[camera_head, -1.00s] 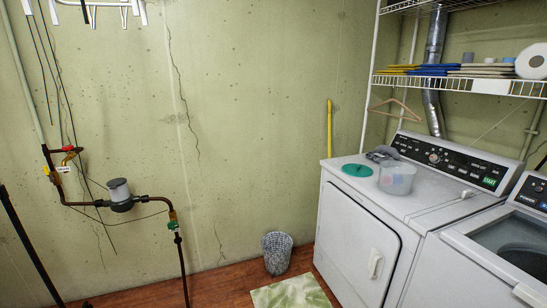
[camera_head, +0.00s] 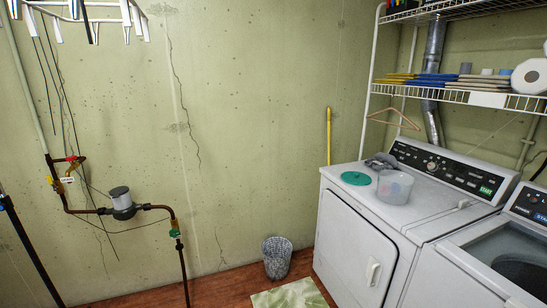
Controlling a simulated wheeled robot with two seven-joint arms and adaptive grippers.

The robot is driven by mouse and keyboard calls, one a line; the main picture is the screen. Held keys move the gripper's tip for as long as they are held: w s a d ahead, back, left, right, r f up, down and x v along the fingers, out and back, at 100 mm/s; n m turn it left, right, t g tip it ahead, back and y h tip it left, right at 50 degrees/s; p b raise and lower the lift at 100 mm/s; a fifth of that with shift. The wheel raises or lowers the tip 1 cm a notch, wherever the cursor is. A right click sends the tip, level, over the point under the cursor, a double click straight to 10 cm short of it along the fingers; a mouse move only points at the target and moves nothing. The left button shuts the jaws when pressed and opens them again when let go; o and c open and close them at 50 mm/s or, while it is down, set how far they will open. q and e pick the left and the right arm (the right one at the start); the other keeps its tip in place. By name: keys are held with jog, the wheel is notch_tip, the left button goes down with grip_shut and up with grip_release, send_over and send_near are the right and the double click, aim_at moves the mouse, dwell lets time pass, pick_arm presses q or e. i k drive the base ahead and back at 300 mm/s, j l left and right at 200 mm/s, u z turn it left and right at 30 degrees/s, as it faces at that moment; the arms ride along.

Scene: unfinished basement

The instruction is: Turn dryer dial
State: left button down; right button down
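The white dryer (camera_head: 352,243) stands at the right with its front door closed. Its dial (camera_head: 432,166) is a small round knob on the dark sloped control panel (camera_head: 455,172) at the back of the top. A green START label (camera_head: 487,190) is at the panel's right end. Neither of my grippers is in view, and nothing touches the dial.
On the dryer top are a teal lid (camera_head: 356,178), a clear tub (camera_head: 395,187) and a grey cloth (camera_head: 381,161). An open washer (camera_head: 490,262) stands to its right. A wire shelf (camera_head: 460,94) hangs above.

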aim_at(432, 166)
jog(key=z, duration=1.25)
